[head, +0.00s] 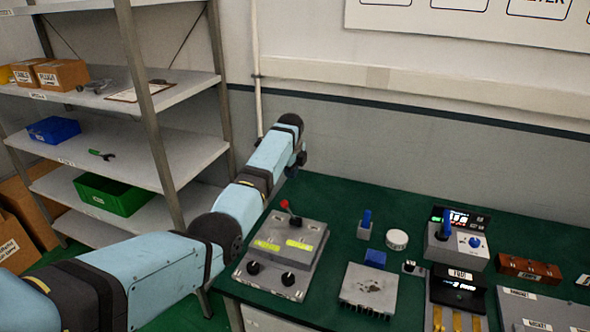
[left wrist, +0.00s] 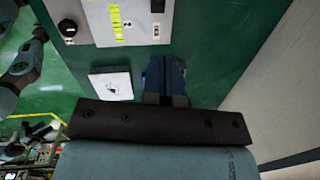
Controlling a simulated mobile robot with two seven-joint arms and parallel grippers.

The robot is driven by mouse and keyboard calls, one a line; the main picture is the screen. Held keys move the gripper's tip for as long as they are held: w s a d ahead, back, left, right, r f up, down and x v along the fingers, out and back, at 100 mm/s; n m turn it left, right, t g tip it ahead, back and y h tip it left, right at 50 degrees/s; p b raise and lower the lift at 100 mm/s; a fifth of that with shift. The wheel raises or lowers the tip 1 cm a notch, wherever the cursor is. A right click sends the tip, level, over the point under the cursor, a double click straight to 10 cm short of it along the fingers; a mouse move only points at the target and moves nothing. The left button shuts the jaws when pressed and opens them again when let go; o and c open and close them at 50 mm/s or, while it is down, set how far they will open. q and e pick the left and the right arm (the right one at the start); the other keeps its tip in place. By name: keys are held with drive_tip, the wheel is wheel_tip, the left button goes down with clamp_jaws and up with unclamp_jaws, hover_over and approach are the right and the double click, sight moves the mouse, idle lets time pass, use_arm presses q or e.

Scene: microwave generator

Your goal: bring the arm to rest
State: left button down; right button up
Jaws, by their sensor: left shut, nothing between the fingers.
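My left arm reaches in from the left in the head view, and its gripper (head: 294,168) is at the far end, above the back left of the green workbench (head: 330,205). The left gripper also shows in the left wrist view (left wrist: 166,75). Its fingers are together with nothing between them, and it appears apart from the objects on the bench. My right gripper shows in neither view.
A grey box with a red-tipped lever (head: 290,235) stands on the bench near my left arm. A finned block (head: 369,290) and a meter unit (head: 457,245) are further right. A shelf rack (head: 150,110) stands left; the wall is behind.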

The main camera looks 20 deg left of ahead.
use_arm(q)
drive_tip(key=s+d+f+n+t, duration=0.15)
drive_tip(key=s+f+n, duration=0.25)
drive_tip(key=s+f, duration=0.7)
drive_tip(key=s+d+f+n, duration=0.2)
drive_tip(key=s+f+n, duration=0.35)
drive_tip(key=s, duration=0.95)
drive_tip(key=s+d+r+n, duration=0.2)
drive_tip(key=s+r, duration=0.1)
drive_tip(key=s, duration=0.7)
drive_tip(key=s+d+r+n, duration=0.2)
drive_tip(key=s+n, duration=0.1)
drive_tip(key=s, duration=0.8)
drive_tip(key=s+d+r+n, duration=0.2)
drive_tip(key=s+d+r, duration=0.1)
drive_tip(key=s, duration=0.7)
drive_tip(key=w+d+f+t+h, duration=0.1)
drive_tip(key=w+d+f+t, duration=0.1)
drive_tip(key=f, duration=0.5)
drive_tip(key=w+d+f+t+h, duration=0.2)
drive_tip(key=w+d+f+t, duration=0.1)
drive_tip(key=f+t, duration=0.3)
drive_tip(key=shift+w+d+f+m+h, duration=0.25)
drive_tip(key=shift+w+f+m+h, duration=0.1)
drive_tip(key=shift+w+f, duration=0.3)
